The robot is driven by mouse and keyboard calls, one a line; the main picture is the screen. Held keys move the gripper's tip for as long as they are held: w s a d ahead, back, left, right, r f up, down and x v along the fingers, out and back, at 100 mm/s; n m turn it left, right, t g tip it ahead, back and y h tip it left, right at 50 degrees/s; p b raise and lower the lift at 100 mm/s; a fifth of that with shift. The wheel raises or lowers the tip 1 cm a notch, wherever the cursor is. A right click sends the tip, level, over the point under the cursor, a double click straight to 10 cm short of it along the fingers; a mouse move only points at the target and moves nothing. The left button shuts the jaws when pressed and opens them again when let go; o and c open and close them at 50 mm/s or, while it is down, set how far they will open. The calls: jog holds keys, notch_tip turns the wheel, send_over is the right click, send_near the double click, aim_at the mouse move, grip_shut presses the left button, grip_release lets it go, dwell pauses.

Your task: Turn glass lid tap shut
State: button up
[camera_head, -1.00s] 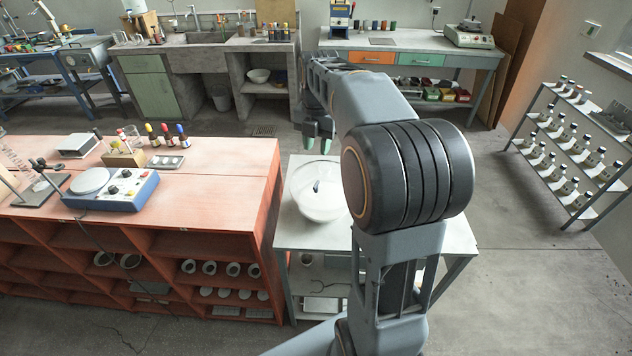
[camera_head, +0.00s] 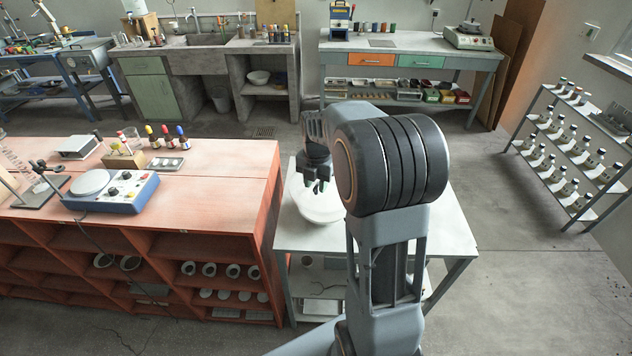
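The glass vessel with its lid (camera_head: 318,208) stands on a small pale table (camera_head: 440,238), partly hidden behind my arm. Its top and the small dark tap are hidden behind my gripper (camera_head: 318,186). My gripper points down directly over the lid, at about the height of the tap. Its fingers are small and dark here, and I cannot tell whether they are apart or closed on the tap.
A red-orange bench (camera_head: 225,165) with a blue stirrer device (camera_head: 112,190) and small bottles stands close on the left. A bottle rack (camera_head: 572,150) stands at the right. The floor (camera_head: 510,240) between table and rack is clear.

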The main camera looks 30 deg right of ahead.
grip_shut()
jog(key=shift+m, duration=0.4)
jog(key=m, duration=0.3)
jog(key=shift+m, duration=0.4)
jog(key=m, duration=0.4)
jog(key=shift+m, duration=0.3)
jog(key=m, duration=0.4)
jog(key=shift+m, duration=2.3)
